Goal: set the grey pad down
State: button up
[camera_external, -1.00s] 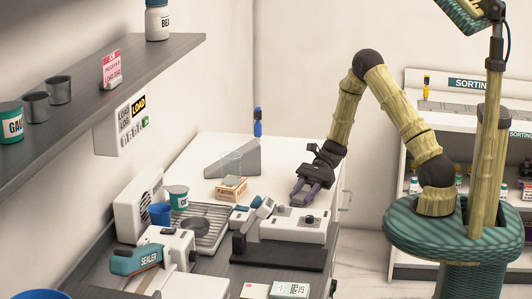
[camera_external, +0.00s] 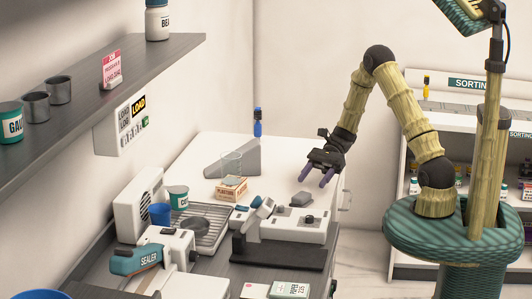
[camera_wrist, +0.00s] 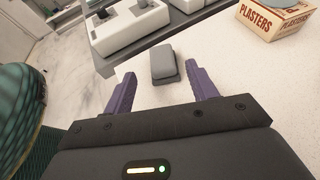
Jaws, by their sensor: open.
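The grey pad (camera_external: 301,199) is a small rounded block lying on the white counter, just behind the white device with the black knob. In the wrist view the grey pad (camera_wrist: 164,63) lies beyond and between my fingertips, with clear space around it. My gripper (camera_external: 318,177) is open and empty, raised above the counter behind the pad. Its two purple fingers (camera_wrist: 160,90) are spread wide in the wrist view and do not touch the pad.
The plasters box (camera_external: 232,188) stands left of the pad, with a clear glass (camera_external: 232,162) by it. The white device (camera_external: 295,227) is close in front of the pad. A grey wedge (camera_external: 233,160) and a blue bottle (camera_external: 258,127) stand farther back. The counter behind the pad is bare.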

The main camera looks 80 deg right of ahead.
jog(key=v, duration=0.5)
dwell(0.4)
jog(key=shift+a, duration=0.35)
jog(key=a+n+g+h, duration=0.1)
jog(key=a, duration=0.1)
jog(key=s+a+n+g, duration=0.1)
jog(key=a+n+g, duration=0.1)
jog(key=s+a+n+g+h, duration=0.1)
jog(key=a, duration=0.1)
jog(key=shift+a+f+n+h, duration=0.25)
jog(key=shift+f+n+h, duration=0.05)
jog(key=shift+f+n, duration=0.1)
jog(key=s+a+r+n+h, duration=0.1)
jog(key=s+a+n+h, duration=0.1)
jog(key=a+n+h, duration=0.3)
jog(key=s+a+r+n+t+h, duration=0.1)
jog(key=a+n+h, duration=0.3)
jog(key=n, duration=0.8)
jog(key=shift+s+a+r+n+h, duration=0.35)
jog(key=shift+s+a+r, duration=0.2)
jog(key=shift+s+a, duration=0.2)
